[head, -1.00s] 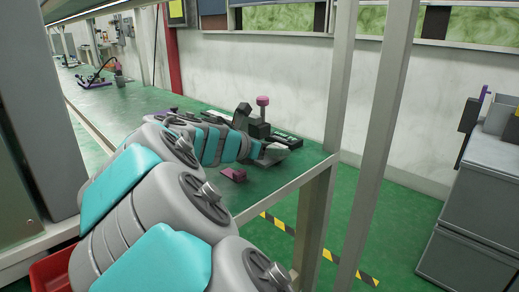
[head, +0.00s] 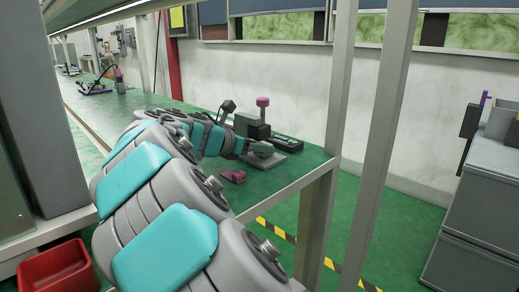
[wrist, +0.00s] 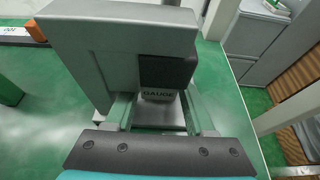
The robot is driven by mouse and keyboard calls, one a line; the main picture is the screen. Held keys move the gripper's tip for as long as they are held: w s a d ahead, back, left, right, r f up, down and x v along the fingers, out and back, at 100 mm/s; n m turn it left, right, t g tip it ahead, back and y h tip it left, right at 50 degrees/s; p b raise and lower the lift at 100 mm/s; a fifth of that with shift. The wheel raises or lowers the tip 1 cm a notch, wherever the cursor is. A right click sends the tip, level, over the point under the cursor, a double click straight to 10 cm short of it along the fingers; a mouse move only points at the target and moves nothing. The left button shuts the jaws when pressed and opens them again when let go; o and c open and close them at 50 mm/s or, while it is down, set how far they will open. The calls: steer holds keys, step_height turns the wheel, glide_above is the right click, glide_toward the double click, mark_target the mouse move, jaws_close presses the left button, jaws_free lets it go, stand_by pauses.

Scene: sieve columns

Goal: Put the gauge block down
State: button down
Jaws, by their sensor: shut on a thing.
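My gripper (wrist: 158,112) is shut on the gauge block (wrist: 158,95), a small pale block marked "GAUGE" that shows between the fingers in the wrist view. The block's far end is close to the dark part (wrist: 168,70) of a large grey stand; I cannot tell whether they touch. A grey base plate lies below the fingers. In the head view my gripper (head: 260,149) is over the grey plate (head: 270,160) at the stand with the pink knob (head: 263,102). The gauge block cannot be made out there.
A magenta block (head: 233,176) lies on the green bench near its front edge. A black device (head: 287,143) lies right of the stand. A red bin (head: 55,272) is at lower left. Metal posts (head: 343,80) rise by the bench's right end. An orange-ended item (wrist: 36,30) shows at upper left.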

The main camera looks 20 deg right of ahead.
steer(key=shift+f, duration=0.15)
steer(key=c, duration=0.5)
jaws_free()
steer(key=shift+a+r, duration=0.25)
steer(key=shift+r, duration=0.05)
steer(key=v, duration=0.7)
